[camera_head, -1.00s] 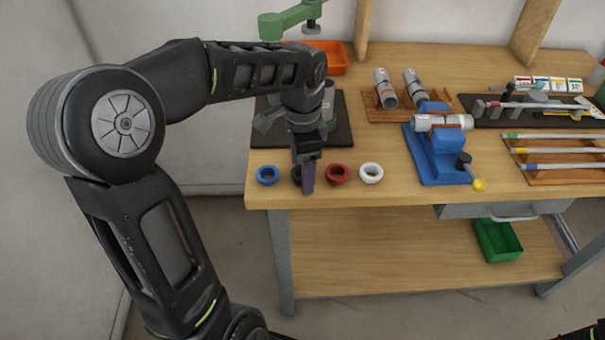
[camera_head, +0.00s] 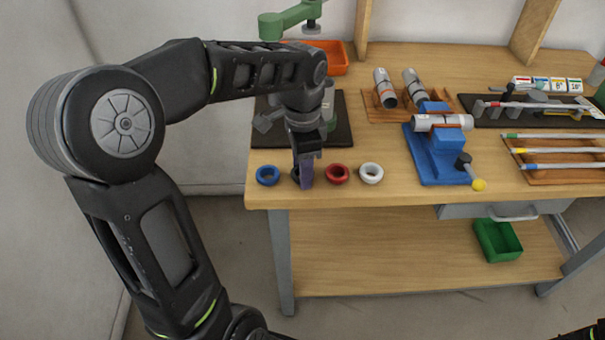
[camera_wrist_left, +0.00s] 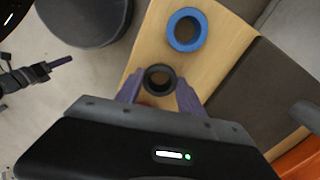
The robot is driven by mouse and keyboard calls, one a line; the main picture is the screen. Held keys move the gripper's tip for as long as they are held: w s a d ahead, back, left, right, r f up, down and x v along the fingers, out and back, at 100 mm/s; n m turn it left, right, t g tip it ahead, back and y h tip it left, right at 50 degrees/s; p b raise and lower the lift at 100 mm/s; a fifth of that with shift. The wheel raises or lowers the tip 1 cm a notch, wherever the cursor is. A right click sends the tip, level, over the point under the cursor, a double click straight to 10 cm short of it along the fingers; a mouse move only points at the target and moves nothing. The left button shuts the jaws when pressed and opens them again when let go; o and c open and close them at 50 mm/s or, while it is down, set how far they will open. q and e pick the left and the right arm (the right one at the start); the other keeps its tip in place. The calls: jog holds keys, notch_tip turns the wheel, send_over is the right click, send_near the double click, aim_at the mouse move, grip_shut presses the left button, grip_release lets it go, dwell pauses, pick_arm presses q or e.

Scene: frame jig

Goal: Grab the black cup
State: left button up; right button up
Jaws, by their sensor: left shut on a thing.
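The black cup (camera_wrist_left: 160,69) is a small dark ring on the wood bench top. In the left wrist view it sits between the two purple fingers of my left gripper (camera_head: 303,178). The gripper points down and is shut on the cup, with a finger on either side of it. In the head view the fingers hide most of the cup, and only a dark edge shows. The cup stands in a row between a blue cup (camera_head: 268,175) and a red cup (camera_head: 337,174).
A white cup (camera_head: 371,173) is right of the red one. A dark mat (camera_head: 340,125) lies behind the row, with an orange bin (camera_head: 335,58) at the back. A blue fixture (camera_head: 440,155) stands to the right. The bench's front edge is close to the cups.

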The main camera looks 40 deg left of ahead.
pick_arm(q)
jog(key=shift+c, duration=1.3)
notch_tip(320, 180, up, 10)
jog(key=p, duration=0.1)
jog(key=shift+r, duration=0.1)
